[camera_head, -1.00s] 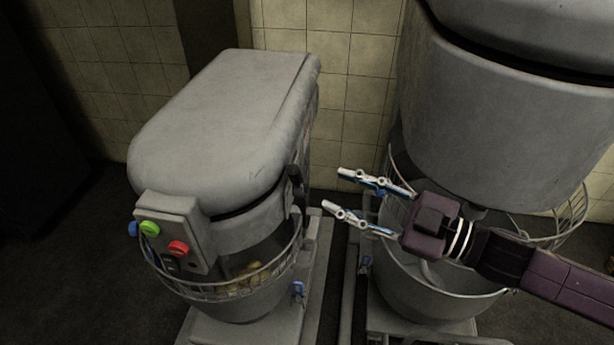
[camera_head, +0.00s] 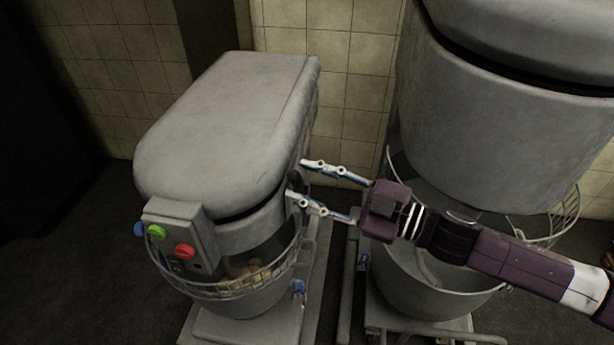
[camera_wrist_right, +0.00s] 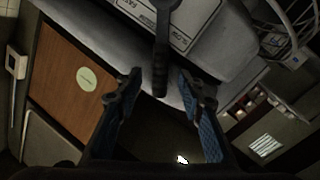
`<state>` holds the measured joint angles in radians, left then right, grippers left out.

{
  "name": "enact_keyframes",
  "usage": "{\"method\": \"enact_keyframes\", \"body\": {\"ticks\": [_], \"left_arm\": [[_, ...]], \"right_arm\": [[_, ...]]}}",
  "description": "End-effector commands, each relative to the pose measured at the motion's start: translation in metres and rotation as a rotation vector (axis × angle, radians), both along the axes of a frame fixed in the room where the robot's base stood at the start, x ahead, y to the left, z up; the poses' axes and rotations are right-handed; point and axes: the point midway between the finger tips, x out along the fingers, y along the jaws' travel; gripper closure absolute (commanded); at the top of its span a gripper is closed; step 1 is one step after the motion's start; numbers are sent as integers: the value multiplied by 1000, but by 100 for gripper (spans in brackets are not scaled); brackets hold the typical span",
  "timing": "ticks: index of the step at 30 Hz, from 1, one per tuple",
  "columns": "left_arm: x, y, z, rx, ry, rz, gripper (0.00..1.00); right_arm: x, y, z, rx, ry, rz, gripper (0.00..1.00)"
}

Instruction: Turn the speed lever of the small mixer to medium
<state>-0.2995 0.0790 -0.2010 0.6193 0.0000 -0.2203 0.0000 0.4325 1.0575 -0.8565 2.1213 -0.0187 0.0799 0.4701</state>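The small mixer (camera_head: 225,130) stands left of centre in the head view, grey with a rounded top. Its speed lever is hidden there behind the mixer's right side and my gripper. In the right wrist view the dark speed lever (camera_wrist_right: 161,60) hangs from a labelled plate (camera_wrist_right: 190,22), its grip end between my fingertips. My right gripper (camera_head: 297,179) is open at the mixer's right side. Its two fingers (camera_wrist_right: 160,95) stand apart on either side of the lever, with gaps visible. My left gripper is not in view.
A large mixer (camera_head: 500,120) with a bowl (camera_head: 420,285) and wire guard stands on the right, beneath and behind my right arm. The small mixer's front has a control box (camera_head: 182,235) with coloured buttons and a wire-guarded bowl (camera_head: 255,295). A tiled wall (camera_head: 325,70) is behind.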

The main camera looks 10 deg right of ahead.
Motion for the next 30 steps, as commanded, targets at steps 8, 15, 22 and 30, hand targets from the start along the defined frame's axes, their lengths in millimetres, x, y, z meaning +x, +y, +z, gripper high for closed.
{"method": "enact_keyframes", "body": {"ticks": [8, 15, 22, 30], "left_arm": [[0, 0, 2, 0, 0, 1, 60], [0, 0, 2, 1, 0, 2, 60], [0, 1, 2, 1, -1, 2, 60], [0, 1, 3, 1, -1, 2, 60]], "right_arm": [[3, 4, -1, -2, 0, 0, 64], [3, 4, -1, -2, 0, 0, 80], [3, 4, -1, -2, 0, 0, 100], [3, 4, 0, -1, 2, 0, 100]]}}
